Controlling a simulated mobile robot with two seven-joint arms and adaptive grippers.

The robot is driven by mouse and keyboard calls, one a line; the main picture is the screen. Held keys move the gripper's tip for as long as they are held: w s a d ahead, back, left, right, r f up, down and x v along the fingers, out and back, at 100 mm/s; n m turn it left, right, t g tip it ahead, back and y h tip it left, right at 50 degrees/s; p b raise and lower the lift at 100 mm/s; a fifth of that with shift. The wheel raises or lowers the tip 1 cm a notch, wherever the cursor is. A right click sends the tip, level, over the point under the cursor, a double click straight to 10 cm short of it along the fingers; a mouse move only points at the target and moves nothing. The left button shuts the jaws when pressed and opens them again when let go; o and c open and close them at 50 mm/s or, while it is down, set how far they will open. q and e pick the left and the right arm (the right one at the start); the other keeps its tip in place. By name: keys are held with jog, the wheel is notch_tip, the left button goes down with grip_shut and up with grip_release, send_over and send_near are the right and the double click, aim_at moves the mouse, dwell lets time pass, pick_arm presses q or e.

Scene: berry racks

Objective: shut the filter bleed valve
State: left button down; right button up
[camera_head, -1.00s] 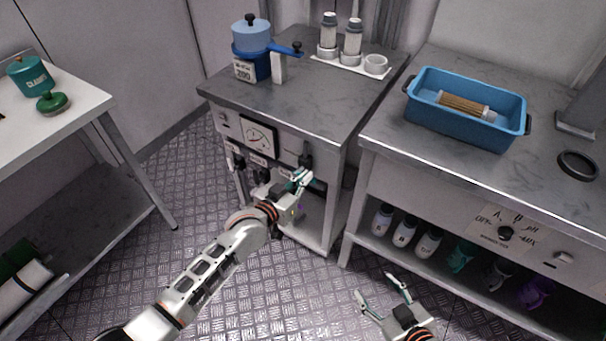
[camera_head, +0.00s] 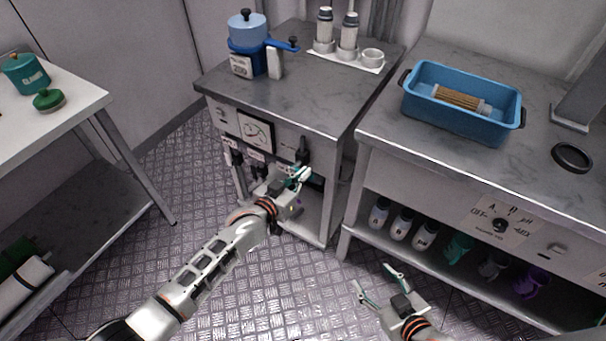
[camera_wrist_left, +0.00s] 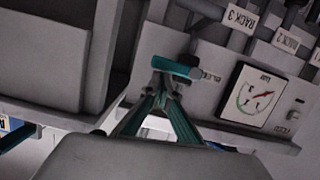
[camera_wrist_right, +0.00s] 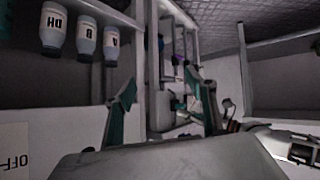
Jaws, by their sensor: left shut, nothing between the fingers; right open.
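A dark valve (camera_head: 303,151) sits at the right end of the middle cabinet's front panel, apart from the rack valves. I take it for the bleed valve; its label is only partly readable in the left wrist view, where the dark valve body (camera_wrist_left: 194,62) shows behind my fingertips. My left gripper (camera_head: 301,173) is shut and empty, its tips just below and in front of this valve. In the left wrist view the tips (camera_wrist_left: 176,68) overlap the valve; I cannot tell whether they touch. My right gripper (camera_head: 377,285) is open and empty above the floor.
A blue canister (camera_head: 248,42) stands above. At right, a blue tub (camera_head: 421,105) holds a pleated cartridge (camera_head: 458,97); bottles (camera_head: 401,222) stand on the shelf below. The floor between is clear.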

pick_arm(q)
notch_tip(320, 180, up, 5)
jog(key=p, duration=0.4)
jog(key=f+p+v, duration=0.1)
jog(key=v, duration=0.8)
jog(key=shift+s+a, duration=0.2)
jog(key=shift+s, duration=0.2)
pick_arm(e)
jog(key=r, duration=0.5)
jog(key=shift+s+a+r, duration=0.15)
jog(key=shift+a, duration=0.15)
pick_arm(q)
jog(key=shift+r, duration=0.15)
pick_arm(e)
jog(key=shift+s+f, duration=0.15)
jog(key=shift+f, duration=0.1)
pick_arm(q)
jog(key=shift+s, duration=0.1)
